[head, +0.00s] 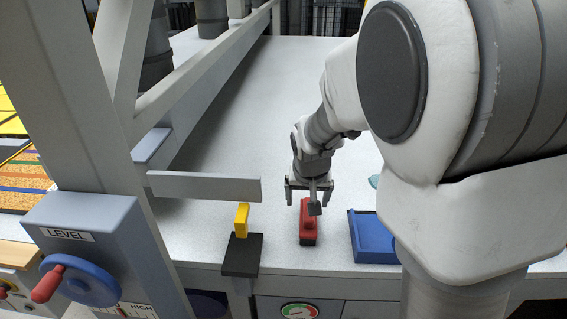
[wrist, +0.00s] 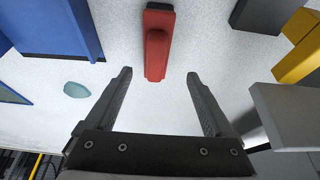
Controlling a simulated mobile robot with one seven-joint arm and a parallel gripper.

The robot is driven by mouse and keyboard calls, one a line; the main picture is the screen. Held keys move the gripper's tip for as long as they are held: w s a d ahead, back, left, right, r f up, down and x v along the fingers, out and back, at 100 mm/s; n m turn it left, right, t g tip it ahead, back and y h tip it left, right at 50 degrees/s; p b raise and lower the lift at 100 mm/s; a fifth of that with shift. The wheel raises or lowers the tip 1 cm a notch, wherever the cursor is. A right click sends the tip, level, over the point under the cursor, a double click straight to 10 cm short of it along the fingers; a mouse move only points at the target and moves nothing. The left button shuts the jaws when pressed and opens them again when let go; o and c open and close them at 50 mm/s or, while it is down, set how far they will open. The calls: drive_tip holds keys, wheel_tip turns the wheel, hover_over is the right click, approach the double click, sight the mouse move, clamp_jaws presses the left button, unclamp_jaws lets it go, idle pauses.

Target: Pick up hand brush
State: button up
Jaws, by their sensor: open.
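The hand brush (head: 308,226) looks like a red block with a raised red handle and a dark underside, standing on the pale worktop near its front edge. It also shows in the wrist view (wrist: 158,45), top centre, with its near end in line with the gap between the fingers. My gripper (head: 310,203) is open and empty, pointing down over the far end of the brush. Its two fingers also show spread apart in the wrist view (wrist: 158,75). I see no contact with the brush. Part of the brush is hidden behind my gripper in the head view.
A blue tray (head: 372,246) lies right of the brush, partly behind my arm. A yellow piece (head: 241,221) stands on a dark plate (head: 242,257) to the left. A grey bar (head: 205,187) juts out at left. A teal piece (wrist: 77,90) lies on the worktop. The worktop behind is clear.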

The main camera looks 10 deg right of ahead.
sight(306, 209)
drive_tip(key=x, duration=0.4)
drive_tip(key=shift+f, duration=0.1)
drive_tip(key=shift+d+b+x, duration=0.2)
drive_tip(key=shift+b+x, duration=0.1)
drive_tip(key=shift+x, duration=1.05)
drive_tip(key=shift+d+b+x, duration=0.25)
drive_tip(key=shift+x, duration=1.05)
drive_tip(key=shift+c, duration=0.3)
clamp_jaws()
